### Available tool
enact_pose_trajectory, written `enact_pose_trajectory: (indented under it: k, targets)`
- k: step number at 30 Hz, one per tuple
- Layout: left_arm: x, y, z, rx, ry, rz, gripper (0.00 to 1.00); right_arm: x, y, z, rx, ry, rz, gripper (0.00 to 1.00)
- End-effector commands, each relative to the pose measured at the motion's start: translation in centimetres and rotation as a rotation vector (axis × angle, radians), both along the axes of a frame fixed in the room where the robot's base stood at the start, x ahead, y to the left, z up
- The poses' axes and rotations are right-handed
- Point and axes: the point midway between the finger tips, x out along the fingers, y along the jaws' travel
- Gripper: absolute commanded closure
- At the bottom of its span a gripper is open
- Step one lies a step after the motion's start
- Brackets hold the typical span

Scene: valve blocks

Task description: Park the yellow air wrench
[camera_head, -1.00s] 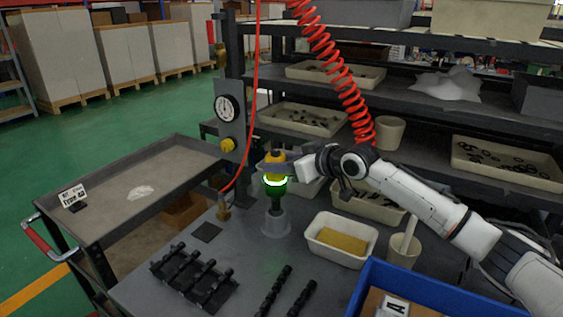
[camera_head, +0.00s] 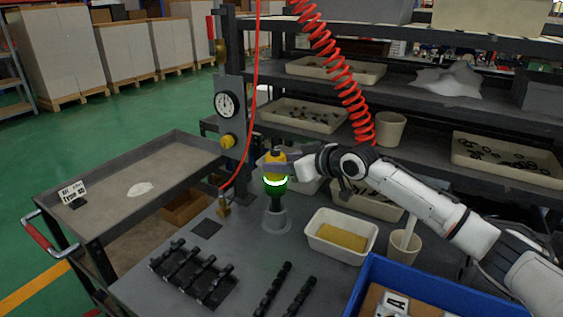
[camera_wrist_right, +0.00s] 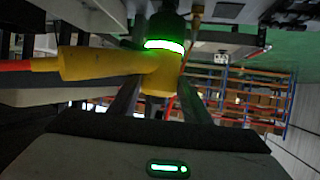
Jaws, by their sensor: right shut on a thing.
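The yellow air wrench (camera_head: 275,158) stands upright, yellow body on top, with a glowing green ring and a dark lower part. Its lower end meets the grey round holder (camera_head: 277,221) on the bench; how deep it sits cannot be told. My right gripper (camera_head: 279,167) is shut on the wrench's yellow body from the right. In the right wrist view the yellow wrench (camera_wrist_right: 160,80) lies between the two dark fingers (camera_wrist_right: 160,97), with its yellow handle and an orange-red end reaching left. My left gripper is not in view.
A red air hose (camera_head: 255,100) hangs beside the gauge post (camera_head: 229,106). A tray with a yellow sponge (camera_head: 342,236), a cream cup (camera_head: 404,245) and a blue bin (camera_head: 440,285) stand right. Black valve blocks (camera_head: 195,272) lie in front. A grey cart (camera_head: 120,195) stands left.

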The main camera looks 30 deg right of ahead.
Motion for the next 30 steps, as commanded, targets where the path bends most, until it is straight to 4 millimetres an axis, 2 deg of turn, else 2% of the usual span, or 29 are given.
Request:
enact_pose_trajectory:
  k: [1, 30]
  targets:
    - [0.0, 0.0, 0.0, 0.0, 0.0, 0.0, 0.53, 0.2, 0.0, 0.7, 0.002, -0.017, 0.0, 0.92]
    - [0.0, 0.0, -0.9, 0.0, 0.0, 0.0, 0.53, 0.2, 0.0, -1.3, 0.003, -0.018, -0.001, 0.92]
